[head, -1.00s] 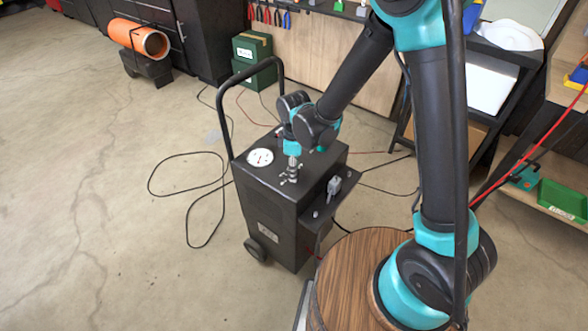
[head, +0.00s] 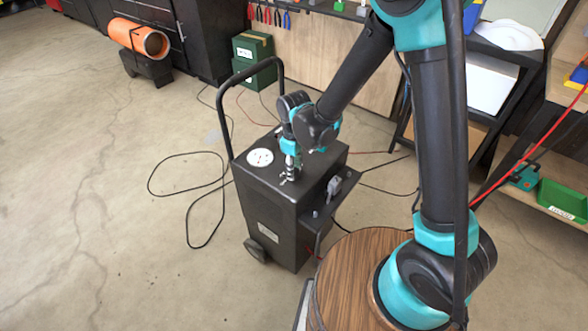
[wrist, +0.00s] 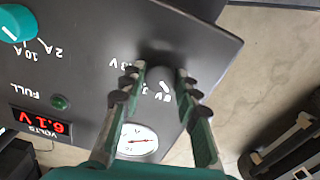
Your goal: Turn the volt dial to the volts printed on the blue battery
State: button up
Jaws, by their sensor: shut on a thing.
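The volt dial (wrist: 163,57) is a dark knob on the charger's grey top panel, with white volt marks around it that are partly covered and blurred. My gripper (wrist: 160,74) is shut on the dial, one finger on each side. In the head view my gripper (head: 289,176) points down at the top of the black wheeled charger (head: 268,212) and hides the dial. A red display (wrist: 40,122) on the panel reads 6.1 V. No blue battery can be made out in either view.
A round white gauge (wrist: 137,142), a green FULL lamp (wrist: 59,102) and a teal amp knob (wrist: 15,22) share the panel. The charger has a tall black handle (head: 229,105) and a side shelf (head: 333,195). Cables lie on the floor; floor to the left is mostly clear.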

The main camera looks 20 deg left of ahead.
jog(key=m, duration=0.5)
jog(key=shift+m, duration=0.3)
dwell(0.4)
jog(key=o, duration=1.2)
jog(key=shift+c, duration=0.2)
jog(key=shift+r, duration=0.15)
notch_tip(320, 180, up, 12)
